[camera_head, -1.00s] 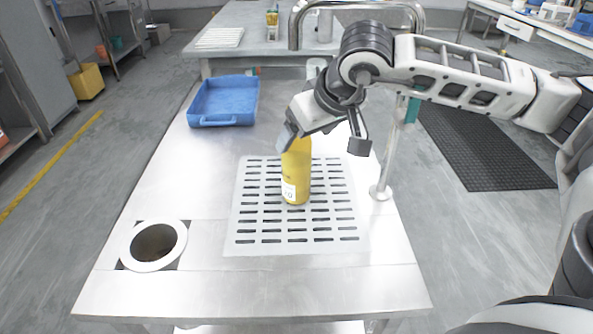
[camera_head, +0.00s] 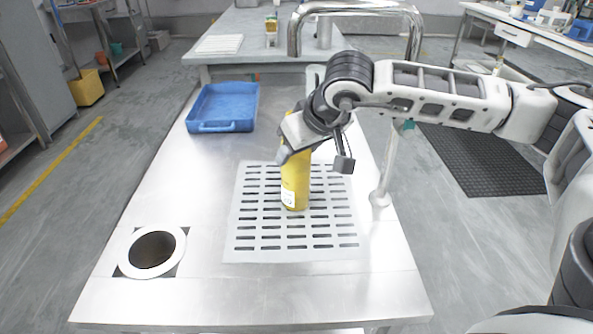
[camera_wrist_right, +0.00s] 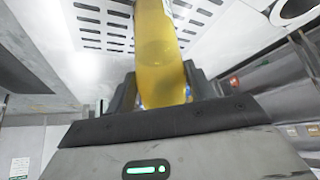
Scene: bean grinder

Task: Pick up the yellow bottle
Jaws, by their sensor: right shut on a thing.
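The yellow bottle (camera_head: 295,188) stands upright on the slotted light-grey mat (camera_head: 245,240) on the metal table. My right gripper (camera_head: 298,150) is around the bottle's upper part and shut on it. The gripper hides the bottle's top in the head view. In the right wrist view the bottle (camera_wrist_right: 162,55) sits between the two dark fingers (camera_wrist_right: 163,92). The bottle's base looks to rest on the mat. My left gripper is not in view.
A blue tray (camera_head: 224,106) lies at the back left of the table. A white-rimmed round hole (camera_head: 178,238) is at the front left. A metal post (camera_head: 389,165) stands right of the mat, beneath my right arm. The table's front is clear.

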